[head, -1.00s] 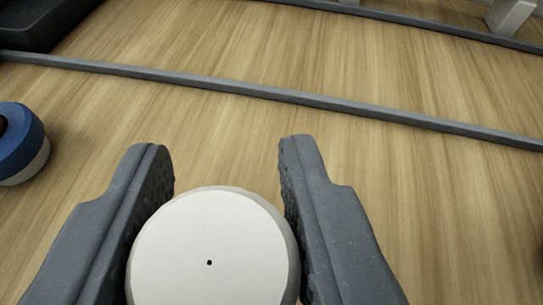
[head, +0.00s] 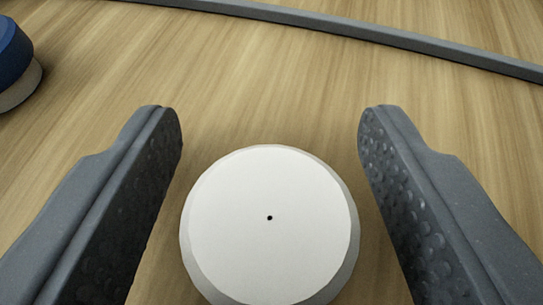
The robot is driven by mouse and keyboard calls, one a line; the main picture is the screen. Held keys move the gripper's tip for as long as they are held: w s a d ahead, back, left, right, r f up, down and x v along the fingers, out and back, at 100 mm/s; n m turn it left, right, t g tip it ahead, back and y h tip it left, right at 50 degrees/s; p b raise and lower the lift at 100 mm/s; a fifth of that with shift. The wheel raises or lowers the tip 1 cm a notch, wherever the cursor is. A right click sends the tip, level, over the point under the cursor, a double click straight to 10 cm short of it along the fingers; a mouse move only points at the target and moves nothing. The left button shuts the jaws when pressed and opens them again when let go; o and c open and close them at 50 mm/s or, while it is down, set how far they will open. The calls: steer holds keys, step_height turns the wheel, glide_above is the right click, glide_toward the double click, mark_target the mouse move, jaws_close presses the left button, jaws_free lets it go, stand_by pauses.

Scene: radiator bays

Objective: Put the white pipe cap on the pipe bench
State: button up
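The white pipe cap (head: 268,245) is a round white disc with a small dark dot at its centre. It sits on the wood-grain surface in the lower middle of the head view. My gripper (head: 270,120) is open, with one grey textured finger on each side of the cap. There is a gap between the cap and each finger, so neither finger touches it. The pipe bench cannot be made out in this view.
A thin grey rail (head: 370,35) runs across the surface at the top. The wood surface between the cap and the rail is clear.

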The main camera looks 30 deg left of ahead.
steer(key=p+v, duration=0.2)
steer(key=v, duration=1)
steer(key=shift+r, duration=0.1)
steer(key=w+d+r+m+t+h, duration=0.15)
steer(key=d+r, duration=0.25)
steer(key=r, duration=0.6)
steer(key=d+r+m+t+h, duration=0.1)
steer(key=d+r+h, duration=0.25)
steer(key=r, duration=0.65)
steer(key=w+d+r+m+t+h, duration=0.15)
steer(key=d+r, duration=0.25)
steer(key=r, duration=0.7)
steer(key=s+d+r+m, duration=0.2)
steer(key=s+d+r, duration=0.1)
steer(key=s+r, duration=1.4)
step_height(320, 180, up, 5)
steer(key=shift+s+d+f+h, duration=0.1)
steer(key=shift+s+d+h, duration=0.1)
steer(key=shift+s+h, duration=0.2)
